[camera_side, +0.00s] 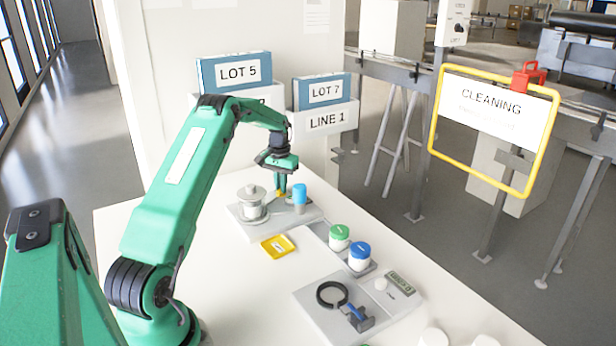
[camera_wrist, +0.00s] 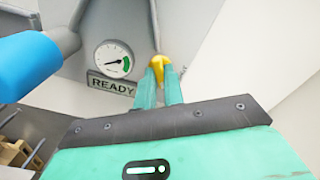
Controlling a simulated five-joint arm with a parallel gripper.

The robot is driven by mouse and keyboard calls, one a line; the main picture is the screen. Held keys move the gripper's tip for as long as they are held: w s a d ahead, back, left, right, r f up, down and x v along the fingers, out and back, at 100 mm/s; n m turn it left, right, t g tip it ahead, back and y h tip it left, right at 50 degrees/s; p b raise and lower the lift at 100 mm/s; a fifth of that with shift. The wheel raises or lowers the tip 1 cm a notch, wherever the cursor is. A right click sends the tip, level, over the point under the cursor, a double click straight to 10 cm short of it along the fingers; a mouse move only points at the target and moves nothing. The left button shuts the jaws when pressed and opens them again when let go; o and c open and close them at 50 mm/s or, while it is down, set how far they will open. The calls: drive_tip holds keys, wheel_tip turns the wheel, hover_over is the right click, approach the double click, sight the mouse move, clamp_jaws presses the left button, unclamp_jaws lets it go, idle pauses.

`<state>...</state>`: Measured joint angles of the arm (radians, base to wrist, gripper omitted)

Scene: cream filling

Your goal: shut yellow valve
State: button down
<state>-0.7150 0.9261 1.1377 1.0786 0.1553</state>
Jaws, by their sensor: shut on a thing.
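The yellow valve (camera_wrist: 159,61) shows in the wrist view at the tips of my gripper (camera_wrist: 160,72), below a grey pipe. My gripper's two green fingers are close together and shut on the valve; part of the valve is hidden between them. In the side view my gripper (camera_side: 281,188) points down over the grey filling station (camera_side: 285,219), and only a small bit of yellow (camera_side: 280,194) shows at its tips. Which way the valve handle is turned cannot be told.
A metal pot (camera_side: 252,206) stands left of my gripper and a blue-topped cylinder (camera_side: 299,194) close on its right. A gauge (camera_wrist: 114,60) sits above a READY sign (camera_wrist: 110,84). A yellow tray (camera_side: 278,246), green-lidded jar (camera_side: 339,238) and blue-lidded jar (camera_side: 359,257) stand nearer.

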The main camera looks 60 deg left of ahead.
drive_tip(key=n, duration=0.5)
drive_tip(key=shift+n, duration=0.3)
drive_tip(key=n, duration=0.6)
drive_tip(key=shift+r, duration=0.1)
drive_tip(key=c, duration=1.5)
unclamp_jaws()
drive_tip(key=shift+r, duration=3.85)
